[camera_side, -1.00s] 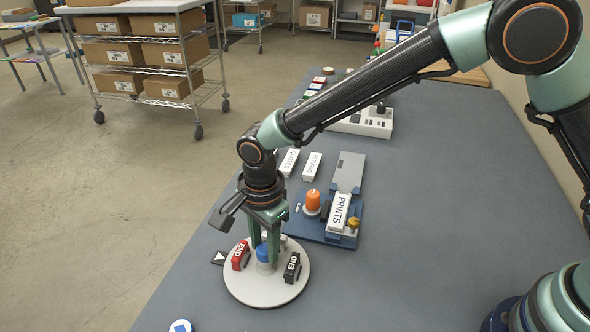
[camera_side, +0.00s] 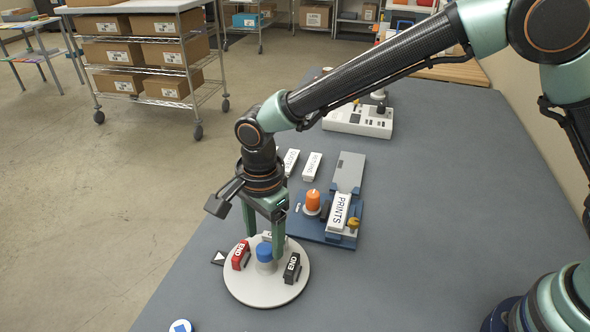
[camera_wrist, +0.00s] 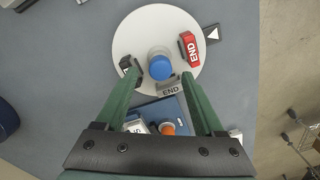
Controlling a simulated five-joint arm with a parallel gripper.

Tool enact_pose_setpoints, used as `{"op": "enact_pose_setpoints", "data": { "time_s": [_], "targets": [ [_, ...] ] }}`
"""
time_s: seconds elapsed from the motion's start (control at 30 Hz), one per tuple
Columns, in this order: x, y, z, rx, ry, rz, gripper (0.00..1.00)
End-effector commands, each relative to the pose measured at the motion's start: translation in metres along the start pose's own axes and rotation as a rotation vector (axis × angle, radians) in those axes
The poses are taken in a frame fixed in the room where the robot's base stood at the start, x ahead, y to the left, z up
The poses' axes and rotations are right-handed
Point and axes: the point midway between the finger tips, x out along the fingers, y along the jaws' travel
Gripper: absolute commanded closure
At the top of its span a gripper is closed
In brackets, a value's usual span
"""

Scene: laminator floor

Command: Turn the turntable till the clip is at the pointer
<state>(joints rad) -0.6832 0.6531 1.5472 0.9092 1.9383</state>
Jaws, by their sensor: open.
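The turntable (camera_side: 265,294) is a pale round disc with a blue knob (camera_side: 265,252) at its middle. A red clip marked END (camera_side: 241,255) stands at its left, beside the pointer (camera_side: 219,258), a dark tile with a white triangle. A black clip marked END (camera_side: 292,268) stands at the right. A grey clip marked END (camera_wrist: 170,88) shows in the wrist view and is mostly hidden behind my gripper in the side view. My gripper (camera_side: 264,246) is open and empty, its fingers spread either side of the knob; I cannot tell how far above the disc their tips are.
Behind the turntable is a blue base (camera_side: 312,229) with an orange knob (camera_side: 313,202) and a PRINTS block (camera_side: 340,213). White labelled blocks (camera_side: 312,166) and a power strip (camera_side: 358,121) lie further back. The bench front right is clear.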

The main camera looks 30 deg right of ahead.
Motion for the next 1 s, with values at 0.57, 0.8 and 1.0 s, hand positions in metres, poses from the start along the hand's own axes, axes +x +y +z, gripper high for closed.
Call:
{"op": "enact_pose_setpoints", "data": {
  "time_s": [0.57,0.8,1.0],
  "targets": [
    [-0.093,0.0,0.0,0.0,-0.001,-0.001,0.3],
    [-0.095,0.0,0.0,0.0,0.0,-0.001,0.3],
    [-0.098,0.0,-0.004,-0.01,-0.002,-0.006,0.3]
  ]
}}
